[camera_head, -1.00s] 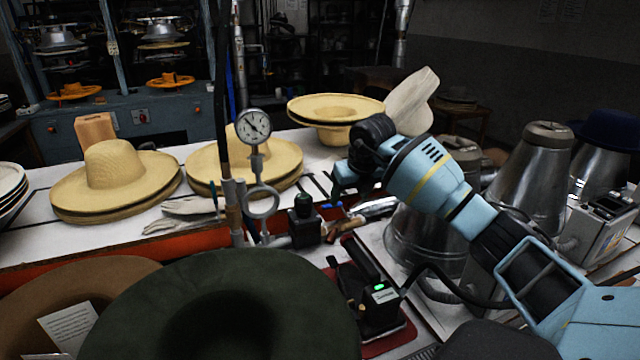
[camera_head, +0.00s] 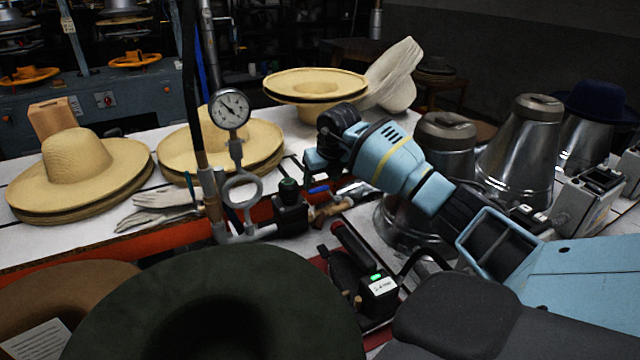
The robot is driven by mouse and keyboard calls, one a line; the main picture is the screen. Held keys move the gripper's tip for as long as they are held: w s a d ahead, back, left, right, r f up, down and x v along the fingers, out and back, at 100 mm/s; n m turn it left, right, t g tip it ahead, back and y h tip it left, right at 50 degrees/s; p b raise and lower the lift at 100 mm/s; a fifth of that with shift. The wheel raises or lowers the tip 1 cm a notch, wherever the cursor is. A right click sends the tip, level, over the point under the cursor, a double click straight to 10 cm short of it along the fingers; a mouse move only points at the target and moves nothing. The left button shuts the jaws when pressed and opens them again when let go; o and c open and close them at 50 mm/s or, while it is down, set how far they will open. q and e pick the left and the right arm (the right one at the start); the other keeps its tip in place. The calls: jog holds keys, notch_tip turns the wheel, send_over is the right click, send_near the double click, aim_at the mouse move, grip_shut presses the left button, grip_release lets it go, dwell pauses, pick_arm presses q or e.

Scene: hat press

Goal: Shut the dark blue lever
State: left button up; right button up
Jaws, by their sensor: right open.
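A small blue lever (camera_head: 318,189) sits on the pipe fitting by the brass valve, right of the black valve body with the green-topped knob (camera_head: 289,190). It is small and partly crowded by the fittings, so its exact angle is hard to tell. My right gripper (camera_head: 318,166) reaches in from the right and hangs open just above the lever. No contact between them can be made out, and the wrist hides part of the fingers. My left gripper is not in view.
A pressure gauge (camera_head: 230,109) on a grey pipe stands left of my gripper. Straw hats (camera_head: 78,160) and a glove (camera_head: 158,208) lie on the white bench. A dark green hat (camera_head: 215,305) fills the front. Metal cones (camera_head: 520,150) stand at right.

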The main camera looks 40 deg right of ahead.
jog(key=shift+x, duration=1.3)
jog(key=shift+c, duration=0.4)
jog(key=c, duration=1)
jog(key=shift+c, duration=0.2)
